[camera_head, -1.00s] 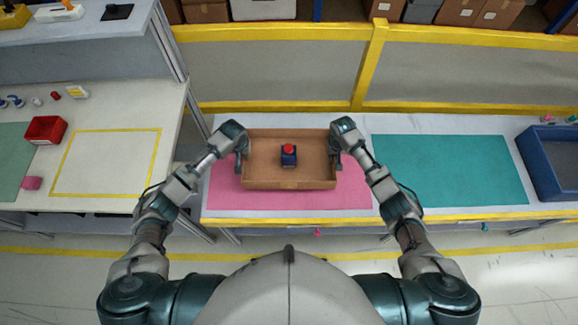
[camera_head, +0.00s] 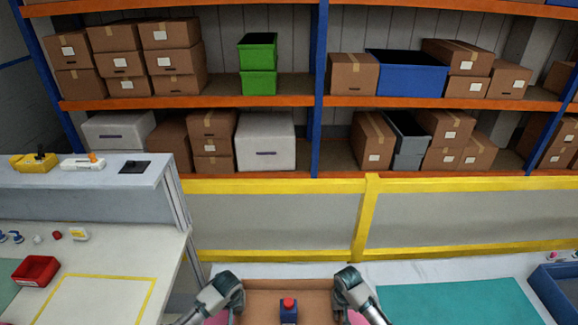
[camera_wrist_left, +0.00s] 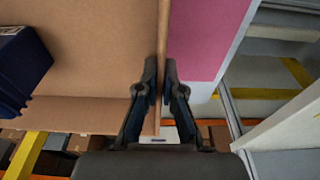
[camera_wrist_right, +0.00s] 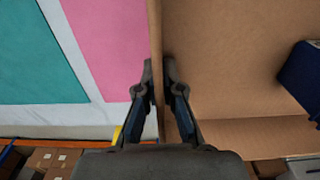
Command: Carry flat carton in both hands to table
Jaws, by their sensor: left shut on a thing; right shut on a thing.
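The flat brown carton (camera_head: 262,302) is an open, shallow tray at the bottom of the head view, cut off by the picture edge. A dark blue block with a red top (camera_head: 288,311) is inside it. My left gripper (camera_wrist_left: 160,78) is shut on the carton's left wall, one finger inside and one outside. My right gripper (camera_wrist_right: 161,78) is shut likewise on the right wall. The pink mat (camera_wrist_left: 200,40) lies on the table below and beside the carton. I cannot tell whether the carton touches the mat.
A left table (camera_head: 165,243) bears a yellow-outlined area (camera_head: 95,300) and a red bin (camera_head: 36,270). A teal mat (camera_head: 455,303) and blue crate (camera_head: 560,290) are at right. A yellow rail (camera_head: 280,187) and shelves of boxes stand behind.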

